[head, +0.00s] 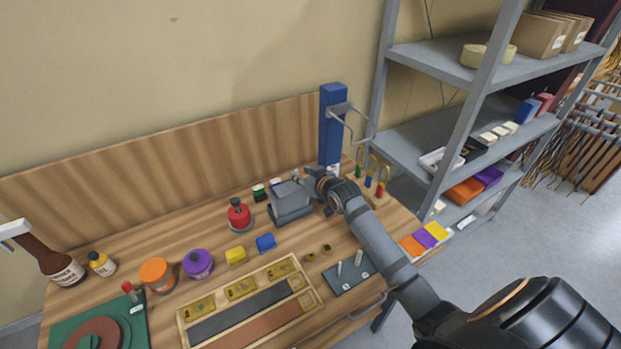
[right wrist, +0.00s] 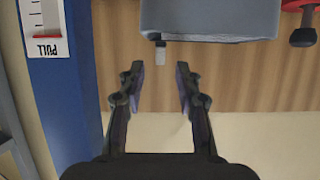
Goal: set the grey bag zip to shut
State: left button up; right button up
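The grey bag (head: 290,197) stands on the wooden bench, in front of the blue post. Its side shows at the top of the right wrist view (right wrist: 210,18), with a small dark and pale tab (right wrist: 160,45), probably the zip pull, at its edge. My right gripper (head: 308,182) is at the bag's right side in the head view. In the right wrist view its two fingers (right wrist: 160,82) are apart and empty, with the tab just beyond the gap between them. Whether the zip is open cannot be told.
A red knobbed object (head: 239,214) is left of the bag. Padlocks (head: 372,178) are at the right, and a wooden tray (head: 250,305) lies in front.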

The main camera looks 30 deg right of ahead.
jog(key=v, duration=0.9)
jog(key=shift+f, duration=0.1)
